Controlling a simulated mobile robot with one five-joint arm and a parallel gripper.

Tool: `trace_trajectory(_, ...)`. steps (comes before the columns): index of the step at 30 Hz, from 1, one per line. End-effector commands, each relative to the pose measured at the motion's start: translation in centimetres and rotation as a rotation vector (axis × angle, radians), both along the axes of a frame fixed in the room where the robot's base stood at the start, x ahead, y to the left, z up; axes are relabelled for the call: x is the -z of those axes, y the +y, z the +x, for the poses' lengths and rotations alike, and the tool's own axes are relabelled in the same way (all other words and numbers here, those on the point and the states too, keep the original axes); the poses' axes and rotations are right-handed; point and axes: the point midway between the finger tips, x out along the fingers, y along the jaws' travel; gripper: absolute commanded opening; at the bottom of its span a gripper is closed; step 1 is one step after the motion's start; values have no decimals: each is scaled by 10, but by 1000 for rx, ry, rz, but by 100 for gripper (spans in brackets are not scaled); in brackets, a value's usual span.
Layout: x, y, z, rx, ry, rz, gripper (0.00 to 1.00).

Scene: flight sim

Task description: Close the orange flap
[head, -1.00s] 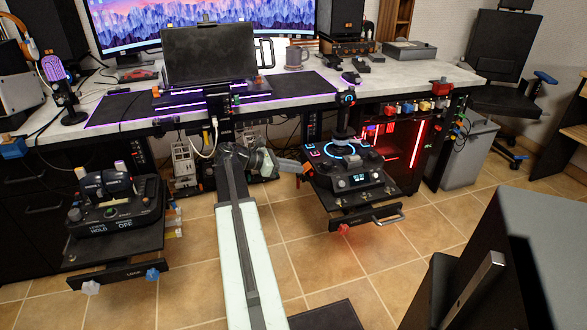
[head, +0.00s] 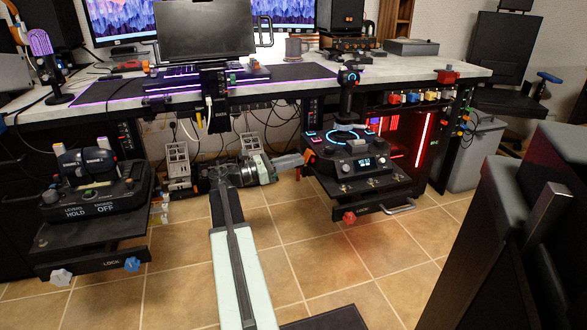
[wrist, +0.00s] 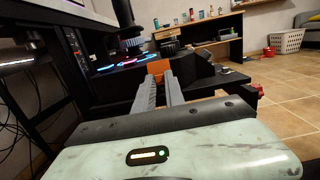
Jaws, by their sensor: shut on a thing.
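The orange flap (head: 308,156) is a small orange piece at the left edge of the black joystick panel (head: 352,165). It also shows in the wrist view (wrist: 158,66), at the far end of my fingers. My gripper (head: 302,158) reaches it from the left. In the wrist view, my gripper's two grey fingers (wrist: 160,76) lie close together with their tips at the flap, shut on it. The fingers hide the flap's lower part, and its angle is hard to tell.
A joystick (head: 348,95) rises from the panel. A black shelf with a handle (head: 398,207) and a red knob (head: 349,217) is below. A throttle unit (head: 97,190) stands at left. A dark cabinet (head: 520,240) fills the right foreground. Tiled floor is open between.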

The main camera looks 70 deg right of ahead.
Motion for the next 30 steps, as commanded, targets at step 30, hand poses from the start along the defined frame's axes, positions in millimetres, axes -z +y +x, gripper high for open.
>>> trace_trajectory(30, 8, 41, 49, 0, -4, 3, 36)
